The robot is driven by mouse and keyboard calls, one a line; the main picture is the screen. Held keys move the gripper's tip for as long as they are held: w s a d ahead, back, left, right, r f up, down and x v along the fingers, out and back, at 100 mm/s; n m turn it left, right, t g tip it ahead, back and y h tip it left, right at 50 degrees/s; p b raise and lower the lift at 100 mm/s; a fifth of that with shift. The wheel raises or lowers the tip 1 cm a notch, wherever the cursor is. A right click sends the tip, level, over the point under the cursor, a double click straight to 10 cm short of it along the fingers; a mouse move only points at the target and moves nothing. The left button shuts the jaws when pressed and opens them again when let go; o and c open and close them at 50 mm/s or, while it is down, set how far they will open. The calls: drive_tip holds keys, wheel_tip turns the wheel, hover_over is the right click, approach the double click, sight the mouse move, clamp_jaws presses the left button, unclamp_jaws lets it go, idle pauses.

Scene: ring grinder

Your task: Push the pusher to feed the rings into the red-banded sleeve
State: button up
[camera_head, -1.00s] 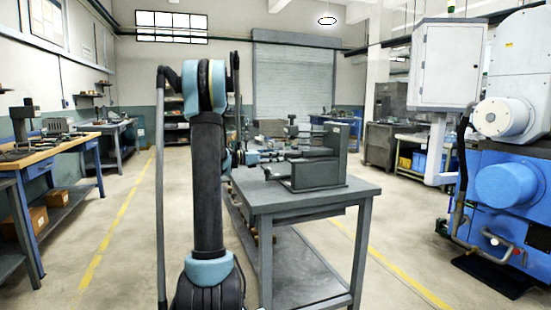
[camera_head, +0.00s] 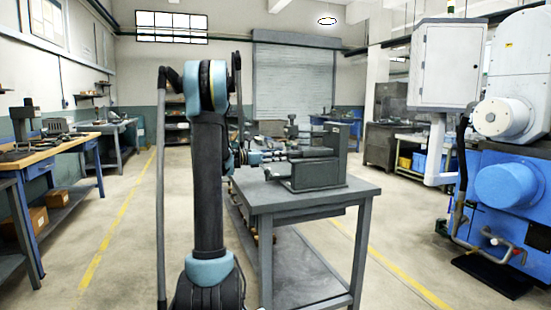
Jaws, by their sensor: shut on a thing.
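The ring grinder (camera_head: 319,174), a dark grey machine with a tall upright plate at its right end, stands on the grey table. My gripper (camera_head: 292,154) is small and partly hidden, low at the grinder's left side behind my upper arm. It points right and is shut on what appears to be the pusher, whose outline is lost among the dark machine parts. The rings and the red-banded sleeve cannot be made out from here.
The grey table (camera_head: 262,190) has a bare front left corner and a lower shelf. A blue machine (camera_head: 505,200) with a white control box (camera_head: 447,65) stands at the right. A wooden-topped workbench (camera_head: 60,147) is at the left. The floor between is clear.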

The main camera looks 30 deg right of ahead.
sight(288, 152)
drive_tip(key=shift+w+x, duration=0.1)
drive_tip(key=shift+x, duration=1.2)
drive_tip(key=shift+w+x, duration=0.15)
drive_tip(key=shift+x, duration=1.1)
drive_tip(key=shift+r, duration=0.1)
drive_tip(key=v, duration=0.6)
drive_tip(key=shift+a, duration=0.2)
drive_tip(key=o, duration=1)
drive_tip(key=shift+s, duration=0.1)
